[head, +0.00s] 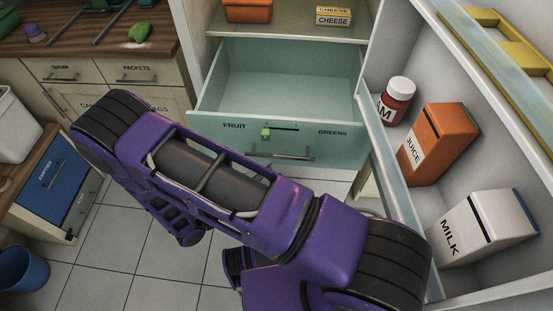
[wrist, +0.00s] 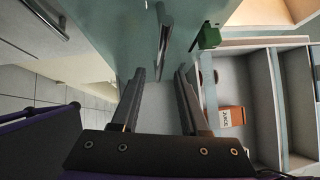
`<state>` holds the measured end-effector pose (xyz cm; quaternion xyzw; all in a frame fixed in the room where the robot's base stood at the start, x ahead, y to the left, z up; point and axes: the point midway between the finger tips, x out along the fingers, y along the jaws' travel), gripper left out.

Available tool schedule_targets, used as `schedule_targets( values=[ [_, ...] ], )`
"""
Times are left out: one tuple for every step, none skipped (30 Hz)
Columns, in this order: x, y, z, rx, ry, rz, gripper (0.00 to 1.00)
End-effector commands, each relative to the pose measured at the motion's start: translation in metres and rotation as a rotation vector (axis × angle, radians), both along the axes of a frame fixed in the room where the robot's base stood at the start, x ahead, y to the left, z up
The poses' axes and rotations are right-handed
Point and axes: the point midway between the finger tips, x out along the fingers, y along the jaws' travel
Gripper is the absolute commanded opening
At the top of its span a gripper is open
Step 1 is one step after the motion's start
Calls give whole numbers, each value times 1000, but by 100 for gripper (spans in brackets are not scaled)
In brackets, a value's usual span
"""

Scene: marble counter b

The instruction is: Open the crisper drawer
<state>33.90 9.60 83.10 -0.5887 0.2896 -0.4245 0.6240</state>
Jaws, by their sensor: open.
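The crisper drawer (head: 285,142) stands pulled out from the fridge in the head view. Its pale green front reads FRUIT and GREENS, and the part of its inside that shows looks empty. A bar handle (head: 280,154) runs across the front, with a small green tab (head: 266,134) above it. In the wrist view my gripper (wrist: 161,74) is open, with its two dark fingers apart and nothing between them. The handle (wrist: 165,38) shows just beyond the fingertips, and the tab (wrist: 208,37) is to its right. My arm hides the gripper in the head view.
The fridge door at right holds a jam jar (head: 398,99), a juice carton (head: 436,143) and a milk carton (head: 487,226). Cheese (head: 333,16) and an orange container (head: 247,10) sit above the drawer. Cabinets and a blue drawer (head: 54,182) are at left.

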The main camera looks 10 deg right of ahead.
Motion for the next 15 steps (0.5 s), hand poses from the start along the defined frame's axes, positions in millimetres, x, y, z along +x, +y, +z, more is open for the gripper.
schedule_targets(
  values=[
    [-6,12,-4,2,0,3,45],
    [-9,19,-5,2,1,4,45],
    [-15,27,-6,1,1,2,45],
    [-18,34,-8,3,0,4,45],
    [-21,41,-9,2,-1,3,45],
    [-26,48,-10,3,1,3,45],
    [-29,54,-11,3,1,3,45],
    [-32,60,-11,1,0,2,45],
    [-36,67,-13,3,1,3,45],
    [-39,72,-13,2,-1,3,45],
    [-41,76,-14,1,0,2,45],
    [-44,82,-14,2,-1,2,45],
    [-46,85,-15,2,-1,1,45],
    [-48,88,-15,1,0,1,45],
    [-49,92,-16,0,0,1,45]
  ],
)
